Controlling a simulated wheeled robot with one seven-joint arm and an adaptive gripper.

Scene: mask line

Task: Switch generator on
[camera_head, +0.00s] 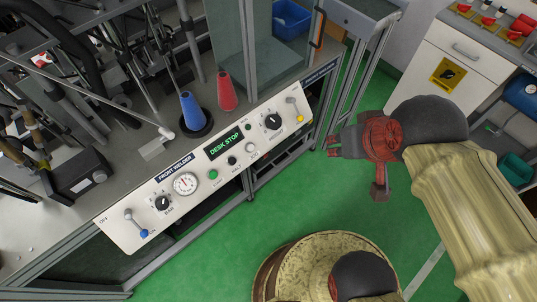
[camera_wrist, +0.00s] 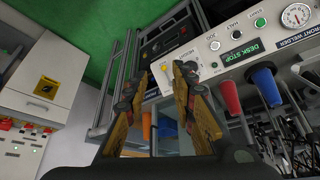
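The white front panel (camera_head: 200,178), labelled "FRONT WELDER", runs along the bench edge in the head view. It has a lever with a blue knob (camera_head: 144,233) by an "OFF" mark at its left end, and a lever with a yellow knob (camera_head: 299,119) at its right end. Between them are black rotary knobs, a gauge (camera_head: 185,184), a green button (camera_head: 213,174) and a green display (camera_head: 225,143) reading "DESK STOP". The panel also shows in the wrist view (camera_wrist: 222,55). My gripper (camera_head: 332,143) is open and empty, right of the panel and apart from it; its spread fingers (camera_wrist: 163,76) show in the wrist view. No part is labelled generator legibly.
A blue cone (camera_head: 192,110) and a red cone (camera_head: 227,92) stand on the bench behind the panel. A grey metal frame (camera_head: 350,90) stands beyond the panel's right end. A white cabinet (camera_head: 455,62) is at upper right. Green floor (camera_head: 300,200) is open before the bench.

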